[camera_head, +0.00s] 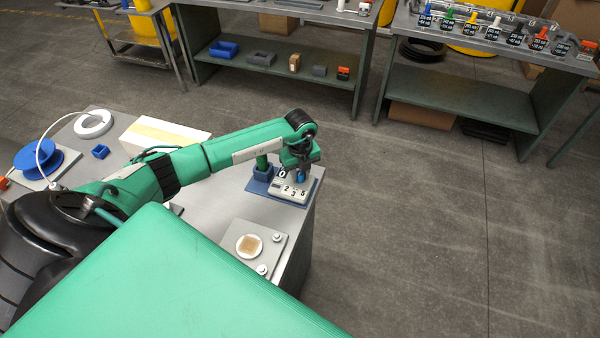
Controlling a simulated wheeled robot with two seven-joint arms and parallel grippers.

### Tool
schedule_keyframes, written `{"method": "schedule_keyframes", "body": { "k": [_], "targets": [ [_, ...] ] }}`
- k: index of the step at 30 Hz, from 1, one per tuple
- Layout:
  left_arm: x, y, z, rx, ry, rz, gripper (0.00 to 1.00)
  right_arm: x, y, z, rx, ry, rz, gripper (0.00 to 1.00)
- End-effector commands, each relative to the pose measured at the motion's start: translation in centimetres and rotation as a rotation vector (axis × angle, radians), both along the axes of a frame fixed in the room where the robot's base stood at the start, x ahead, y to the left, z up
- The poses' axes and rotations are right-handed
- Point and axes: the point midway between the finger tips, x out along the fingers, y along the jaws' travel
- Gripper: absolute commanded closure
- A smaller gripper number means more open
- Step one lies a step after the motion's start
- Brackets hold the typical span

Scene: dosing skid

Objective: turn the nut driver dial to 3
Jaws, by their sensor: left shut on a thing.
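The dial unit is a pale block (287,194) with dark numbers, on a blue-grey mat (262,187) near the right end of the bench. I can read 2, 3 and 5 along its front and what looks like 0 at the back left. My left gripper (301,176) points down over the block, shut on the blue dial knob (301,174). The gripper hides most of the knob, so I cannot tell which number it points to. A green-handled tool (262,161), perhaps the nut driver, stands upright in a blue holder beside the block. My right gripper is out of view.
A grey plate (254,259) with a round white part lies on the bench nearer me. A blue spool (38,159), a white ring (93,123) and a white box (160,137) are to the left. Open floor lies right of the bench.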

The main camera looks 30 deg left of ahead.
Motion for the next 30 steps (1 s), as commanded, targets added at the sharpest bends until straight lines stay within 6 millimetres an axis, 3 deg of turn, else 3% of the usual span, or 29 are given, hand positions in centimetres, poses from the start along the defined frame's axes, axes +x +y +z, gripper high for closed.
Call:
{"method": "schedule_keyframes", "body": {
  "k": [16, 17, 19, 30],
  "targets": [
    [0.12, 0.08, 0.16, 0.001, -0.003, 0.027, 0.96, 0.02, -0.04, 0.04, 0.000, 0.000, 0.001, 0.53],
    [0.12, 0.08, 0.16, 0.001, -0.003, 0.027, 0.68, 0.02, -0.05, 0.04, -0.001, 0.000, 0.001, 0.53],
    [0.11, 0.07, 0.15, 0.001, -0.003, 0.027, 0.54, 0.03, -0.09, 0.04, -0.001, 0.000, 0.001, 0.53],
    [0.09, 0.05, 0.42, 0.001, -0.003, 0.026, 0.52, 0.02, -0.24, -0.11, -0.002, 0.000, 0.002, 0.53]
  ]
}}
